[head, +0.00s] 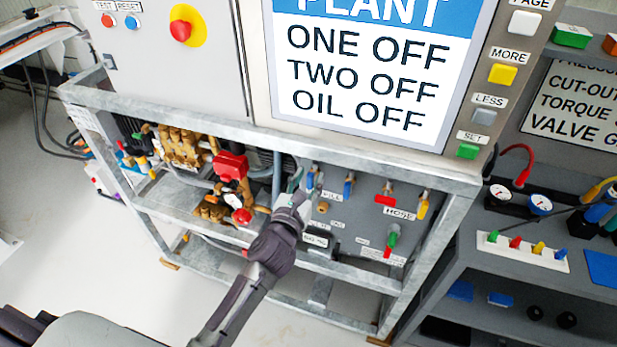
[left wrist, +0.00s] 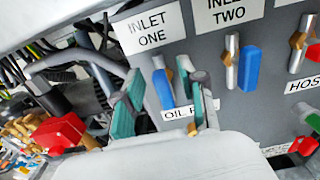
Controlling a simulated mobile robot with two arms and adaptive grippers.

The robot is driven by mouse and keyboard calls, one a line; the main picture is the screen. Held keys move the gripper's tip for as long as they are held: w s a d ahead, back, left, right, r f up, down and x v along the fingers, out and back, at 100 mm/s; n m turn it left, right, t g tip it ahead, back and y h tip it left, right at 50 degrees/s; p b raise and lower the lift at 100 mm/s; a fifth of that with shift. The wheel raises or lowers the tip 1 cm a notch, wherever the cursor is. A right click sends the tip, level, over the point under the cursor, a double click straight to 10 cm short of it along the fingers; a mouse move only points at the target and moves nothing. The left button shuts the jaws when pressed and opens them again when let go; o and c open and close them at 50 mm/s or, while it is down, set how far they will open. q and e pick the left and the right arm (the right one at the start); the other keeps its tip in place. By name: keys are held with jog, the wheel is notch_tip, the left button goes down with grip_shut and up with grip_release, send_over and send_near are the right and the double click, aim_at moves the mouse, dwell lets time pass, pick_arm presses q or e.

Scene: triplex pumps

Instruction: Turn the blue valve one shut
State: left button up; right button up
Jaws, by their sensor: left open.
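Blue valve one is the blue lever (left wrist: 163,88) under the INLET ONE label (left wrist: 151,29) in the left wrist view. It lies roughly along its metal pipe. In the head view this blue lever (head: 310,181) is at the upper left of the grey valve panel. My left gripper (left wrist: 166,84) is open, with teal-padded fingers on either side of the lever in the picture; I cannot tell whether they touch it. In the head view my left gripper (head: 298,186) is at the panel's left edge, partly hiding that area. My right gripper is not in view.
A second blue lever (left wrist: 250,69) hangs close to the right, under INLET TWO. A red HOSE lever (head: 386,200) is farther right. Brass fittings with a red valve (head: 231,166) are left of the gripper. A metal frame rail (head: 270,139) runs above the panel.

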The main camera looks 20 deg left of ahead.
pick_arm(q)
grip_shut()
dwell(0.5)
jog(key=m+p, duration=0.2)
jog(key=m, duration=0.1)
jog(key=shift+d+m, duration=0.25)
jog(key=shift+m, duration=0.05)
jog(key=m+p, duration=0.1)
jog(key=m, duration=0.1)
jog(key=m+p, duration=0.1)
jog(key=m, duration=0.2)
jog(key=shift+d+f+m+p, duration=0.2)
jog(key=shift+d+m+p, duration=0.1)
jog(key=shift+d+p, duration=0.1)
jog(key=shift+d+f+m+p, duration=0.1)
jog(key=shift+f+m+p, duration=0.25)
jog(key=shift+m, duration=1.1)
jog(key=shift+d+f+m+p, duration=0.15)
jog(key=shift+m+p, duration=0.35)
jog(key=shift+m, duration=1)
jog(key=shift+f+m+p, duration=0.25)
jog(key=shift+m+p, duration=0.2)
jog(key=shift+m, duration=1)
